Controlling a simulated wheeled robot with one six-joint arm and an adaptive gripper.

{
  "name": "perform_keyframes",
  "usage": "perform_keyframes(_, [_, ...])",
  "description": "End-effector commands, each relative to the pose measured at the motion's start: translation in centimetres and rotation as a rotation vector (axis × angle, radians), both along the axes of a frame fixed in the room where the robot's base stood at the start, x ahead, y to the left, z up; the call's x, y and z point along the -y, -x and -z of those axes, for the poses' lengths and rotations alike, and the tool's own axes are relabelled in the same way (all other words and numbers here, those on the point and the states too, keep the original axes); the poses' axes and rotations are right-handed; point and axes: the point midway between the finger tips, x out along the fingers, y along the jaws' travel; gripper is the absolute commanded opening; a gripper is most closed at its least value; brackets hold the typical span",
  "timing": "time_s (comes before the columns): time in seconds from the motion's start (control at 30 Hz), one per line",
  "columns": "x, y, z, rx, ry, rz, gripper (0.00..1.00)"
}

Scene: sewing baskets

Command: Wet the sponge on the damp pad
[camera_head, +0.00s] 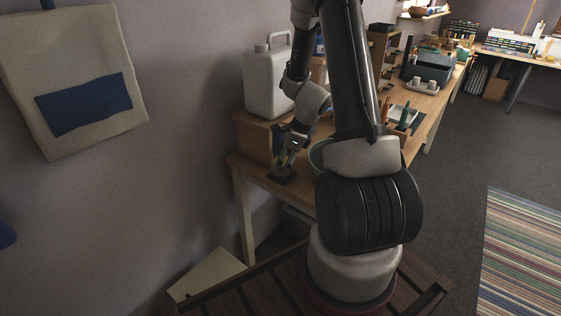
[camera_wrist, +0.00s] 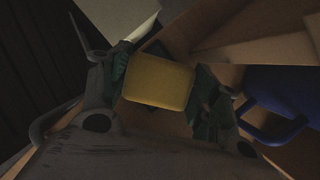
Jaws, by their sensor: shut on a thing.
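The yellow sponge (camera_wrist: 158,82) is between the two green-padded fingers of my gripper (camera_wrist: 162,80) in the wrist view. The gripper is shut on it. In the camera_head view my gripper (camera_head: 288,158) points down over the near left end of the wooden table. A small dark pad (camera_head: 283,177) lies on the table right at the fingertips; it looks like the damp pad. A dark edge (camera_wrist: 153,47) shows behind the sponge in the wrist view. I cannot tell whether the sponge touches the pad. The camera_head view does not show the sponge clearly.
A wooden box (camera_head: 252,140) with a large white jug (camera_head: 265,85) stands close behind the gripper. A pale green bowl (camera_head: 315,155) is just to the right, partly hidden by my arm. A blue handled thing (camera_wrist: 278,95) is close at right in the wrist view.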

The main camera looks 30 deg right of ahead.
Motion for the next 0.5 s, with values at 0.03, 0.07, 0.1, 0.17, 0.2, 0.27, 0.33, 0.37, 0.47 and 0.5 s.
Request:
perform_keyframes(0.03, [0.0, 0.0, 0.0, 0.0, 0.0, 0.0, 0.43])
perform_keyframes(0.07, [0.0, 0.0, 0.0, 0.0, 0.0, 0.0, 0.43])
perform_keyframes(0.1, [0.0, 0.0, 0.01, 0.0, 0.0, 0.0, 0.43])
perform_keyframes(0.17, [0.0, 0.0, 0.04, 0.0, 0.0, 0.0, 0.43])
perform_keyframes(0.2, [-0.01, 0.0, 0.07, 0.0, 0.0, 0.0, 0.43])
perform_keyframes(0.27, [-0.01, -0.01, 0.13, 0.0, 0.0, 0.0, 0.43])
perform_keyframes(0.33, [0.0, 0.0, 0.22, 0.0, 0.0, 0.001, 0.43])
perform_keyframes(0.37, [0.0, 0.0, 0.25, 0.0, 0.0, 0.001, 0.43])
perform_keyframes(0.47, [-0.01, -0.01, 0.36, 0.0, 0.0, 0.001, 0.43])
perform_keyframes(0.5, [-0.01, -0.01, 0.42, 0.0, -0.001, 0.001, 0.43])
